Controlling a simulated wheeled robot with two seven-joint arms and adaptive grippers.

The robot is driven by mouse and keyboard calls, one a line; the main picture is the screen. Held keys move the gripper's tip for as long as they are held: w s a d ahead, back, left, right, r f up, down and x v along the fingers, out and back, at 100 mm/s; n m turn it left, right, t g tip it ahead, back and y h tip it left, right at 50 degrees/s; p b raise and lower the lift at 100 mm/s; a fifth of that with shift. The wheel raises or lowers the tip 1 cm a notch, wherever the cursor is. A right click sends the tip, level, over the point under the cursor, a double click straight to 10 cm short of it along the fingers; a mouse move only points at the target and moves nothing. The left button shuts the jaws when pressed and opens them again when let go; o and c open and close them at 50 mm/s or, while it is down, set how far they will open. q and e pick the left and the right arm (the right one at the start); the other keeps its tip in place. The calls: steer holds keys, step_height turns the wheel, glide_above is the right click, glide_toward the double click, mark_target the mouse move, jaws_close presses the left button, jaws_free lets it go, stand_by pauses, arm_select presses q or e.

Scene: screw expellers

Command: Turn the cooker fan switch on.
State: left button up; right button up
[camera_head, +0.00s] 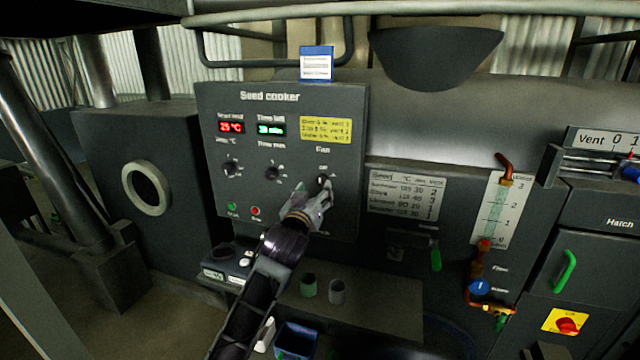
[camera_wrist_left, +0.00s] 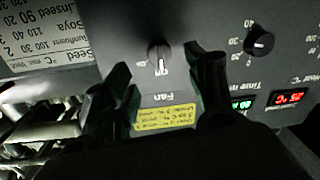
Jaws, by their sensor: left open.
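The Seed cooker panel (camera_head: 290,95) is an upright dark board with the Fan label at its right. The fan switch (camera_head: 324,181) is a small dark knob below that label, partly hidden by my left gripper (camera_head: 313,193). In the left wrist view, which is upside down, the fan switch (camera_wrist_left: 157,52) appears between the two dark fingers of my left gripper (camera_wrist_left: 164,68). Its white mark points toward the Fan label. The fingers are apart with nothing between them that they grip. I cannot tell whether they touch the panel. My right gripper is out of view.
Two more knobs, the heat knob (camera_head: 231,169) and the time knob (camera_head: 273,173), are left of the fan switch. Green (camera_head: 232,207) and red (camera_head: 255,211) buttons are below. A low bench with small cups (camera_head: 337,292) stands under the panel.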

mark_target(320, 183)
arm_select(q)
steer(key=shift+x, duration=1.85)
steer(key=shift+p+x, duration=0.3)
steer(key=shift+x, duration=1.05)
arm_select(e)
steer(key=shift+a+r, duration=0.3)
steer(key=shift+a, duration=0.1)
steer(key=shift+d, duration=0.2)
